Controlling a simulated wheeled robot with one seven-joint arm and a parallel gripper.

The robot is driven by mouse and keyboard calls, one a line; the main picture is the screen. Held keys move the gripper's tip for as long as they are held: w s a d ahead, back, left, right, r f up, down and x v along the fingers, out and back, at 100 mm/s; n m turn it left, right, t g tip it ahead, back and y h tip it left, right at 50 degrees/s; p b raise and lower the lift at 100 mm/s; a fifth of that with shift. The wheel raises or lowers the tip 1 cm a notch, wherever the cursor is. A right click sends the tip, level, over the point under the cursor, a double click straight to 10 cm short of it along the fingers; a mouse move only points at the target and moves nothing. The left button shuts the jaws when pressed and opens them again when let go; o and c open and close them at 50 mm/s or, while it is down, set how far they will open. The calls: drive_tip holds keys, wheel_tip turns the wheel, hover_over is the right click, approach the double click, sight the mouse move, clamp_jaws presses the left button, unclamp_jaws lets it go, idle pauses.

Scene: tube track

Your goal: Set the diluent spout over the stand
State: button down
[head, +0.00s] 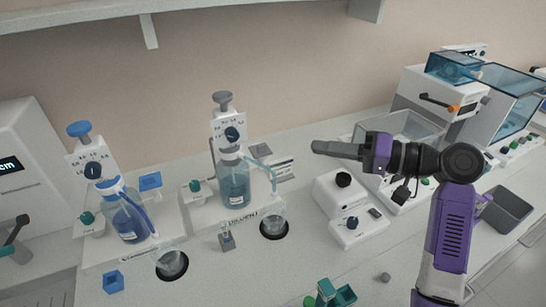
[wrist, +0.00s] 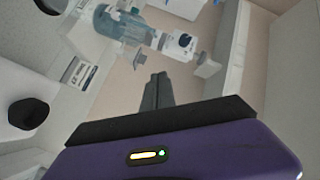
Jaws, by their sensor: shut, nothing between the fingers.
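The diluent dispenser holds a blue-grey bottle (head: 234,182) on a white base labelled DILUENT, with a grey knob (head: 222,98) on top. Its pale teal spout (head: 262,166) points to the right, with its tip over a clear beaker (head: 272,222), not over the stand. The small grey stand (head: 227,242) holds a clear tube, in front of the dispenser base and left of that beaker. My gripper (head: 318,148) is shut and empty, to the right of the spout and apart from it. In the wrist view its closed fingers (wrist: 158,80) point towards the dispenser bottle (wrist: 122,30).
A second dispenser with a blue bottle (head: 124,218) stands to the left, with another beaker (head: 172,265) in front. A white device with black knobs (head: 345,205) stands below my gripper. A green-topped item (head: 328,292) is at the front edge. A shelf (head: 130,12) runs above.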

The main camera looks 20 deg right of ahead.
drive_tip(key=w+a+f+b, duration=0.3)
drive_tip(key=w+a+b, duration=0.1)
drive_tip(key=a, duration=0.5)
drive_tip(key=shift+w+a+f, duration=0.25)
drive_tip(key=shift+w+f, duration=0.05)
drive_tip(key=shift+w, duration=0.55)
